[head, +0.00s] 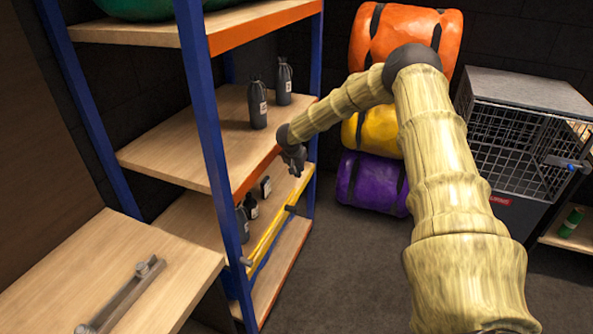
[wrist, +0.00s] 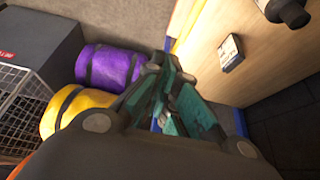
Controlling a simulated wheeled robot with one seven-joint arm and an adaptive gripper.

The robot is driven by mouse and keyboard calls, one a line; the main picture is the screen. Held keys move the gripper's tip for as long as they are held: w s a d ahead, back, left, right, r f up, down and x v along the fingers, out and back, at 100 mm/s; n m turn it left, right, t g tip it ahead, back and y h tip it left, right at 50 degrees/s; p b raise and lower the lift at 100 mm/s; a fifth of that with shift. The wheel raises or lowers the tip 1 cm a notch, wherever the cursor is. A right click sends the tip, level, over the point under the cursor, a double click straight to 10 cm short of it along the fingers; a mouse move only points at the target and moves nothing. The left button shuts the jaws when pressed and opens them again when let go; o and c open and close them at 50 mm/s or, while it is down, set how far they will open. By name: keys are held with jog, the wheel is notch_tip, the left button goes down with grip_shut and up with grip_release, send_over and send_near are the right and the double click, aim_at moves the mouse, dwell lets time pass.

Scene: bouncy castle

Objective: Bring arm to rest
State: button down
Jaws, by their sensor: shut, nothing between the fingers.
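My arm (head: 440,165) reaches forward and bends left toward the shelf unit in the head view. My gripper (head: 297,172) hangs in front of the shelves, near the edge of the middle board. In the wrist view my gripper (wrist: 165,110) has its fingers together and holds nothing. Whether it touches the shelf edge is hard to tell.
The shelf unit (head: 202,90) has wooden boards and blue posts. Dark bottles (head: 257,105) stand on its middle board. A small dark box (head: 265,187) sits on the lower board. Orange, yellow and purple rolls (head: 372,182) stack behind. A wire cage (head: 515,150) stands right. Floor between is clear.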

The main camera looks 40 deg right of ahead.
jog(key=s+a+f+n, duration=0.3)
jog(key=s+a+f, duration=0.35)
jog(key=a, duration=0.25)
jog(key=s+a+f+n+t, duration=0.1)
jog(key=s+a+f+n, duration=0.1)
jog(key=s+a+f, duration=0.55)
jog(key=s+a+f+n, duration=0.35)
jog(key=s+a, duration=0.45)
jog(key=a, duration=0.3)
jog(key=s+a+n+g+y, duration=0.1)
jog(key=s+a, duration=0.2)
jog(key=s, duration=0.7)
jog(key=s+a+n+g+y, duration=0.1)
jog(key=s+a, duration=0.3)
jog(key=s, duration=0.7)
jog(key=s+a+f+n+g+y, duration=0.1)
jog(key=s+a, duration=0.3)
jog(key=s, duration=0.7)
jog(key=shift+s+a+g+y, duration=0.15)
jog(key=shift+g+y, duration=0.15)
jog(key=shift+y, duration=0.3)
